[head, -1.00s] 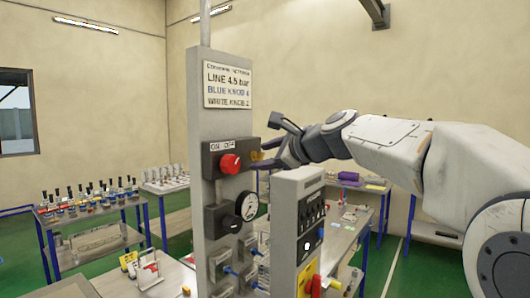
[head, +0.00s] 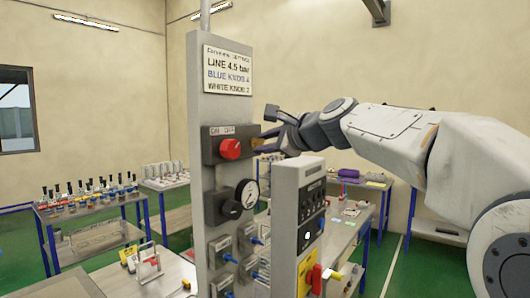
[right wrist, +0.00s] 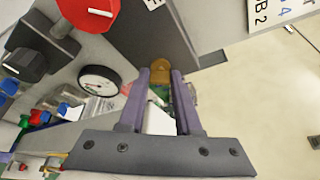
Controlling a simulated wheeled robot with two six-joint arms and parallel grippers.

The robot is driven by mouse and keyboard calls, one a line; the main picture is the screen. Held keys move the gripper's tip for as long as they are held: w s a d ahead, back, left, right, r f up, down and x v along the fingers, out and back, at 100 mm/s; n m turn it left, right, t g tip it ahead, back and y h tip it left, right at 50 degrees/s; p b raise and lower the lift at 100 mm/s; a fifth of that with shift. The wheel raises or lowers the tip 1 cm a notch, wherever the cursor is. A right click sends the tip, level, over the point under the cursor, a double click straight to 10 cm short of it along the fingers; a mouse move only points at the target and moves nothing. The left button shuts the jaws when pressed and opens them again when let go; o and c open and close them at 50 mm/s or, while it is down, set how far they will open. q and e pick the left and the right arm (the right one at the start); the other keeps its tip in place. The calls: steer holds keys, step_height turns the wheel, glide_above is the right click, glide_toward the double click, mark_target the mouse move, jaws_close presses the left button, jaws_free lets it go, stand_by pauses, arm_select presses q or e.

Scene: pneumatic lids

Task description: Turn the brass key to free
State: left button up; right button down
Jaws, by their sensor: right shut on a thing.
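The brass key (right wrist: 160,70) is on the right side of the black box (head: 212,147) with the red knob (head: 230,149). My right gripper (right wrist: 160,76) is shut on the key, with one purple-grey finger on each side of it in the right wrist view. In the head view the gripper (head: 263,143) reaches the box's side from the right. Only a small brass-coloured bit shows there, and the key's turn angle is hard to tell. My left gripper is not in view.
The grey panel carries a pressure gauge (head: 247,194), a black knob (head: 230,209) and blue-handled valves below. A grey post (head: 287,220) with switches stands close under my right arm. Side tables (head: 90,205) hold bottles and parts. A sign (head: 228,70) is above.

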steer(key=shift+w+f+n+t+y+b, duration=0.2)
steer(key=shift+n+t+y+b, duration=0.5)
steer(key=shift+n+b, duration=2.45)
steer(key=shift+s+f+n+t+y+b, duration=0.2)
steer(key=shift+n+t+y+b, duration=0.5)
steer(key=shift+n+b, duration=2.45)
steer(key=shift+w+f+n+t+y+b, duration=0.1)
steer(key=shift+f+n+t+y+b, duration=0.9)
steer(key=shift+b, duration=3.7)
steer(key=shift+r+n+g+h, duration=0.3)
steer(key=shift+r+n, duration=0.4)
steer(key=shift+r, duration=0.05)
steer(key=c, duration=0.6)
jaws_free()
steer(key=b+v, duration=0.7)
steer(key=v, duration=0.3)
steer(key=shift+s+d, duration=0.15)
steer(key=shift+s, duration=0.1)
